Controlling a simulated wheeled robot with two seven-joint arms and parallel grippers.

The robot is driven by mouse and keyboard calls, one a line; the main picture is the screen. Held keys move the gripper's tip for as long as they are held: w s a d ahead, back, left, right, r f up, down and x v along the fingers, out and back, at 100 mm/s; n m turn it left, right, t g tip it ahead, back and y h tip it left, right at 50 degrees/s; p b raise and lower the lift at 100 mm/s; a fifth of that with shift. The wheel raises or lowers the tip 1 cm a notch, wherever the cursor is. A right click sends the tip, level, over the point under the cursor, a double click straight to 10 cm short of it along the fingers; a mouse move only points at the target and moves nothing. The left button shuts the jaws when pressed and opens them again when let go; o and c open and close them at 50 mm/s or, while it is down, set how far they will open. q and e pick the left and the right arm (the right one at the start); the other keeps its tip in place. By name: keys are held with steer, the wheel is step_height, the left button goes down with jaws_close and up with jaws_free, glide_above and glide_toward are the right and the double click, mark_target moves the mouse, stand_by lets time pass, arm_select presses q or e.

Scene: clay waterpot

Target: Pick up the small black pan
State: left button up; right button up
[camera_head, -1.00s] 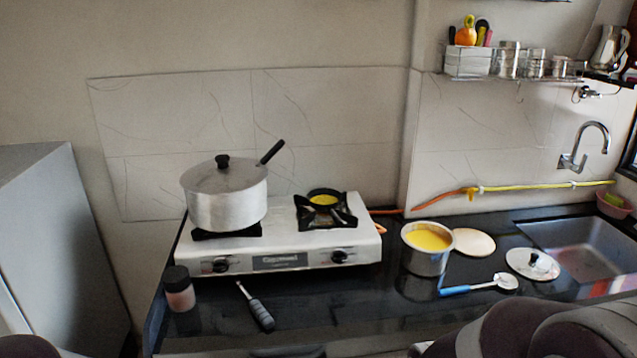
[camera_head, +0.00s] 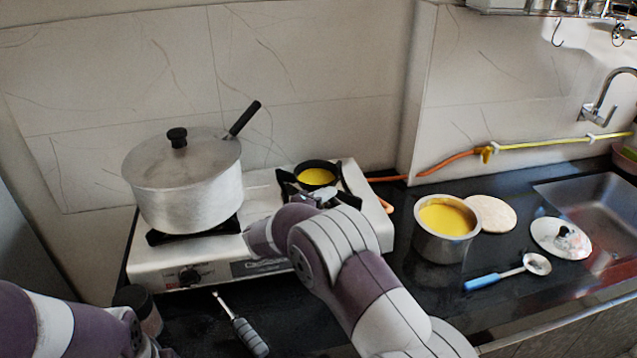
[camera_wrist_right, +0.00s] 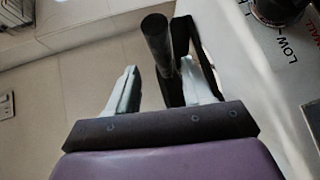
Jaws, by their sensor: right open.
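The small black pan (camera_head: 316,166), with yellow contents, sits on the right burner of the stove. My right gripper (camera_head: 322,198) is in front of this burner in the head view, partly hidden by my own wrist. In the right wrist view, my right gripper (camera_wrist_right: 160,88) is open, its two pale fingers apart. A black rod, which looks like the pan's handle (camera_wrist_right: 157,42), stands between the fingertips, closer to the right finger. I cannot tell whether it touches. My left arm shows at the lower left, but its gripper is out of view.
A large lidded pot (camera_head: 185,185) stands on the left burner of the white stove (camera_head: 158,262). A steel pot with yellow contents (camera_head: 445,225), a round flat disc (camera_head: 491,213), a lid (camera_head: 560,239) and a blue-handled spoon (camera_head: 487,281) are on the right counter. A grey-handled tool (camera_head: 248,335) lies in front.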

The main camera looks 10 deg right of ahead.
steer(key=x, duration=0.6)
steer(key=shift+f, duration=0.3)
steer(key=shift+r, duration=0.1)
jaws_close()
steer(key=shift+r, duration=0.55)
steer(key=s+d+r, duration=0.7)
steer(key=d+r, duration=0.2)
steer(key=r, duration=0.1)
steer(key=shift+d, duration=0.2)
